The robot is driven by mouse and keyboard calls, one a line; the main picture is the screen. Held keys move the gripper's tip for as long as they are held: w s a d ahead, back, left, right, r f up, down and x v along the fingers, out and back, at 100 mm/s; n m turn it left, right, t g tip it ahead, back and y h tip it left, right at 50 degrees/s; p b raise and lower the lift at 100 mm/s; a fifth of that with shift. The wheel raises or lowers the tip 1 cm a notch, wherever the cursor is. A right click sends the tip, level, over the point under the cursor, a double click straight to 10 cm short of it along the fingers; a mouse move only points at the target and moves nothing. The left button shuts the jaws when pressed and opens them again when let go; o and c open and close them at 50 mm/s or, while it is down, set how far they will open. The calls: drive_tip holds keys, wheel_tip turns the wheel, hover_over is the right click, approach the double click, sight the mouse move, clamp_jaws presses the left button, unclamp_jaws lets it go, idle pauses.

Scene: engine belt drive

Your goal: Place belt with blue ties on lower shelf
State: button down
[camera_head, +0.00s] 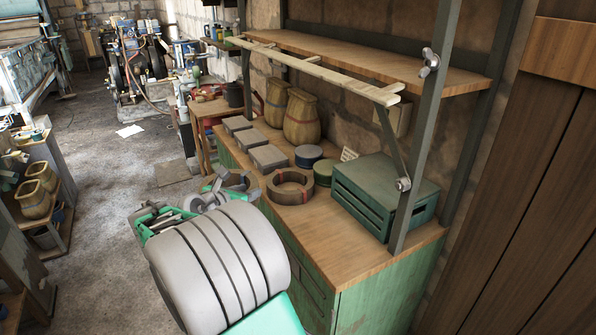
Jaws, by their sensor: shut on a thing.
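My gripper (236,181) is at the end of my arm, low in front of the green cabinet's left edge. It is shut on a dark grey thing, mostly hidden by my own arm and hand; I cannot tell whether it is a belt. I see no blue ties. A brown coiled belt with red ties (290,187) lies flat on the wooden top of the green cabinet (330,250), right of my gripper and apart from it. A long wooden shelf board (380,62) spans the metal frame above this top. I cannot tell which surface is the lower shelf.
The cabinet top also holds a green metal box (385,190), round tins (308,156), grey boxes (268,158) and woven baskets (301,117). A metal post (425,130) and wooden rail (320,70) stand in front.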

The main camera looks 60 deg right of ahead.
drive_tip(key=s+d+r+m+g+b, duration=0.1)
drive_tip(key=s+d+m+g, duration=0.3)
drive_tip(key=s+d, duration=0.6)
drive_tip(key=s+d+f, duration=0.2)
drive_tip(key=s+f, duration=0.1)
drive_tip(key=s+d+f, duration=0.2)
drive_tip(key=s+f, duration=0.1)
drive_tip(key=s, duration=0.1)
drive_tip(key=s+d+f, duration=0.2)
drive_tip(key=s, duration=0.1)
drive_tip(key=shift+s+f, duration=0.2)
drive_tip(key=shift+f, duration=0.2)
drive_tip(key=shift+s+d+f, duration=0.1)
drive_tip(key=shift+f, duration=0.85)
drive_tip(key=shift+s+d+f, duration=0.1)
drive_tip(key=shift+f, duration=0.85)
drive_tip(key=c, duration=1)
unclamp_jaws()
drive_tip(key=shift+a, duration=0.1)
